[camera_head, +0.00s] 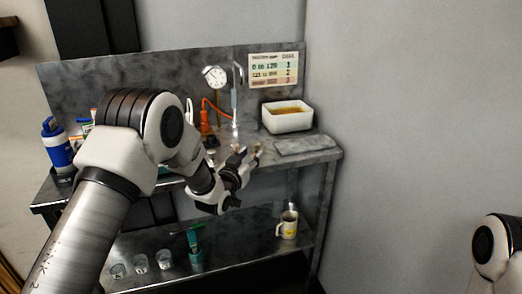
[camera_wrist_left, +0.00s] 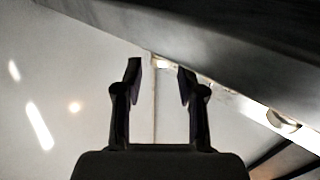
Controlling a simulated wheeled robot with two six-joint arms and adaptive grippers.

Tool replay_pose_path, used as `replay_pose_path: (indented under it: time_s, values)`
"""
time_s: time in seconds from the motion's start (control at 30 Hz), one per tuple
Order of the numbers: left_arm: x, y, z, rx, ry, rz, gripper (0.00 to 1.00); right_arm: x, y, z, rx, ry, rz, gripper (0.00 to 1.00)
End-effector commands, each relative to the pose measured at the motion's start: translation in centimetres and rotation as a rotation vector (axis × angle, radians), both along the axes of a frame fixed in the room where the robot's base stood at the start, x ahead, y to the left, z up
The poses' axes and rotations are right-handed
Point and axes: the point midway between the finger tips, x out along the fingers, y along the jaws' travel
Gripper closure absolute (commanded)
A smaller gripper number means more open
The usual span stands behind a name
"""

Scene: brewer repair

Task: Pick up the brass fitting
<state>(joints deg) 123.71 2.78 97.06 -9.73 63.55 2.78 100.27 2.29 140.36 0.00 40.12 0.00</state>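My left gripper (camera_head: 248,151) is over the front part of the metal bench, its fingers pointing up and away. In the left wrist view its two dark fingers (camera_wrist_left: 160,75) stand apart with nothing between them. I cannot make out the brass fitting for certain in either view; the arm and gripper hide part of the bench top. My right gripper is out of view; only a white part of my right arm shows at the lower right edge.
The steel bench (camera_head: 322,156) holds a white bin (camera_head: 287,122) with amber contents, a flat grey plate (camera_head: 305,145), a dial gauge (camera_head: 214,77), an orange tool (camera_head: 206,121) and a blue-white bottle (camera_head: 57,145).

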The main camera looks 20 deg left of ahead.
Motion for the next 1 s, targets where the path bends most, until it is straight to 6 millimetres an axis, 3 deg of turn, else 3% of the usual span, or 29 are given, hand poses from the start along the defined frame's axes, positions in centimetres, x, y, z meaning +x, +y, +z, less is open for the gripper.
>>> replay_pose_path:
  time_s: [0.33,0.6,0.7,0.73,1.0]
  values:
    - [5.3,-0.4,0.3,0.000,0.000,0.000,0.60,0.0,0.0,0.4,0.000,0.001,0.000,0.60]
    - [5.9,-0.5,0.3,-0.001,0.001,0.000,0.60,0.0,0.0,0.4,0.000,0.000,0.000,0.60]
    - [5.9,-0.5,0.3,-0.001,0.001,0.000,0.96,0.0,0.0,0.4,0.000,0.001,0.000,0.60]
    - [5.9,-0.5,0.3,-0.001,0.001,0.000,1.00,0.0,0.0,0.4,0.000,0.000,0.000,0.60]
    - [5.9,-0.5,0.3,-0.001,0.002,0.000,1.00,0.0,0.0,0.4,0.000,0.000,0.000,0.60]
